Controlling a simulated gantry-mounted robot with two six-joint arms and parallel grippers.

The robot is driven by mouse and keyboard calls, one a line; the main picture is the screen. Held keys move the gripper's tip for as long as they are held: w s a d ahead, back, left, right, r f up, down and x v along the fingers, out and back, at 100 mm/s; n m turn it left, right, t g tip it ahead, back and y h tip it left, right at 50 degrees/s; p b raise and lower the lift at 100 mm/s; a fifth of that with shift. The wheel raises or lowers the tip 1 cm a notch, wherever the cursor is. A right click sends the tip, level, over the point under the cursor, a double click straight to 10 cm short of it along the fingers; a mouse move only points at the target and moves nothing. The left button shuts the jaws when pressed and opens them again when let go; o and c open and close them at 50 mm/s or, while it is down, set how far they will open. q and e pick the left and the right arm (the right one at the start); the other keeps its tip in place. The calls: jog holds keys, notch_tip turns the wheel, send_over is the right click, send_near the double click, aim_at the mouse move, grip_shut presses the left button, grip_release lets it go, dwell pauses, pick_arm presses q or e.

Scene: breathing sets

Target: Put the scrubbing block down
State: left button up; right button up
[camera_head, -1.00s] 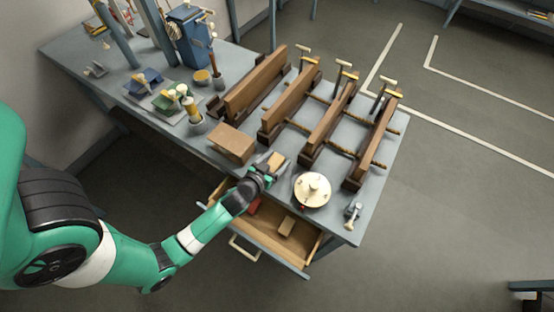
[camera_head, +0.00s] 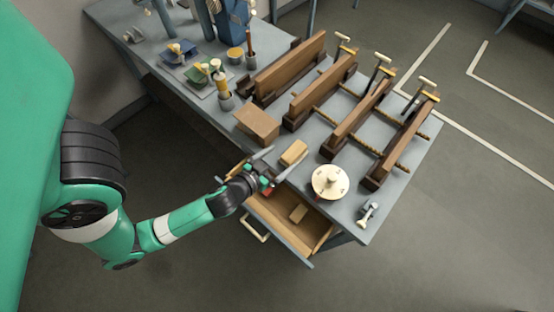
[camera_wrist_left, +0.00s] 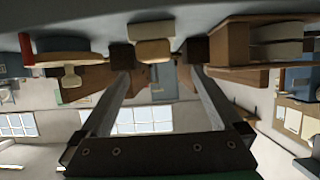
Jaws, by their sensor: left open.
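The scrubbing block (camera_head: 294,152), a small tan block, lies on the grey workbench (camera_head: 231,124) near its front edge. It is between a brown box and a round cream disc. My left gripper (camera_head: 279,162) is open, with its fingers spread just in front of the block and apart from it. In the left wrist view the block (camera_wrist_left: 155,48) shows beyond and between the open fingertips, with a lighter tan and a darker tan layer. My right gripper is in no view.
A brown box (camera_head: 257,123) stands left of the block and a round cream disc (camera_head: 330,181) right of it. Clamped wooden beams (camera_head: 322,84) stand behind. An open drawer (camera_head: 280,222) sticks out below the gripper. A small metal tool (camera_head: 367,213) lies at the front right corner.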

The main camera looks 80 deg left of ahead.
pick_arm(q)
jog(key=shift+s+d+r, duration=0.3)
jog(key=shift+s+d, duration=0.05)
jog(key=shift+s, duration=0.15)
jog(key=w+d+r+m+t+h, duration=0.15)
jog(key=w+r+t, duration=0.25)
jog(key=w+r, duration=0.65)
jog(key=w+d+r+t+y, duration=0.1)
jog(key=w+d+r+t, duration=0.2)
jog(key=w+r, duration=0.7)
jog(key=s+d+r+m+t+h, duration=0.2)
jog(key=d+r+t+h, duration=0.1)
jog(key=r, duration=1)
jog(key=s+d+r+m+t+h, duration=0.2)
jog(key=d+r, duration=0.3)
jog(key=r, duration=0.8)
jog(key=s+d+r+m+t+h, duration=0.2)
jog(key=s+d+r+t+h, duration=0.1)
jog(key=r, duration=1)
jog(key=shift+s+d+r+t+h, duration=0.25)
jog(key=shift+d+t+h, duration=0.35)
jog(key=shift+t, duration=0.2)
